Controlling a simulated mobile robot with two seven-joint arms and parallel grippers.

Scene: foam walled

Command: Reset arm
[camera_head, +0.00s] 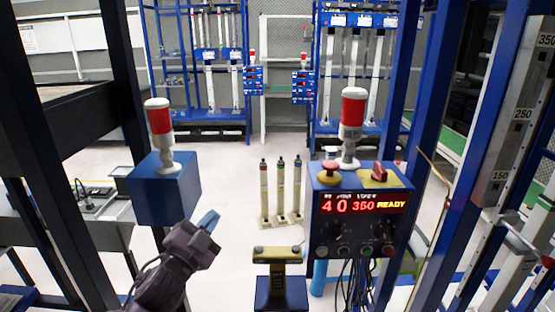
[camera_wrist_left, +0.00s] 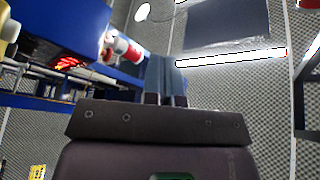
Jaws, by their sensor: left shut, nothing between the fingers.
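My left gripper (camera_head: 208,221) reaches in from the lower left in the head view, its blue fingers pointing up and to the right. It is in free space, just right of and below a blue box with a red and white signal light (camera_head: 165,190). In the left wrist view the two blue-grey fingers (camera_wrist_left: 166,78) lie together with nothing between them. My right gripper is in neither view.
A blue control box (camera_head: 360,222) with a red lit display, buttons and a signal light stands right of centre. A yellow-topped pedestal (camera_head: 278,256) stands beside it. Dark posts and blue frames flank both sides. Pale floor lies open ahead, with three slim posts (camera_head: 281,192).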

